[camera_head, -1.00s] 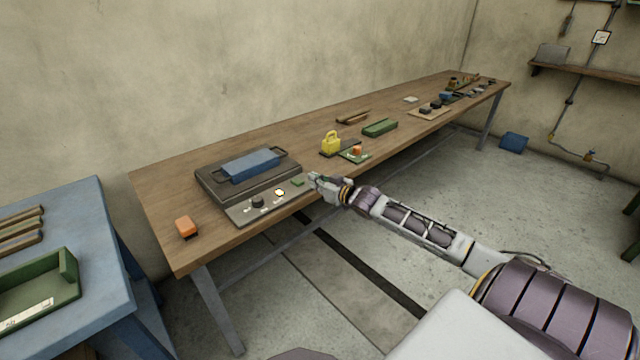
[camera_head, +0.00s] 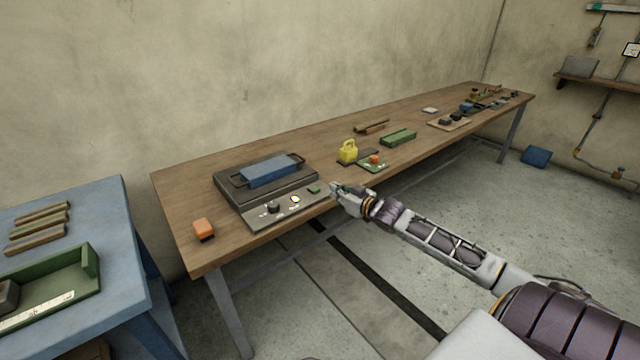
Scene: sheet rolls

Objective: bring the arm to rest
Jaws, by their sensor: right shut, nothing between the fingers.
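My right arm reaches in from the lower right, stretched out toward the front edge of the long wooden table (camera_head: 180,225). My right gripper (camera_head: 336,188) is shut and empty. It is at the table's front edge, beside the right end of the control panel of a dark machine (camera_head: 225,187) with a blue handled lid (camera_head: 268,171). I cannot tell whether the fingers touch the panel. A small green button (camera_head: 314,190) and a round lit button (camera_head: 295,199) show on the panel, left of the fingers. My left gripper is out of view.
An orange block (camera_head: 203,228) lies near the table's left end. A yellow can (camera_head: 348,151), a green block (camera_head: 398,137) and several small items stand farther right. A blue bench (camera_head: 112,215) with a green tray (camera_head: 91,263) is at left. Floor (camera_head: 470,200) in front is open.

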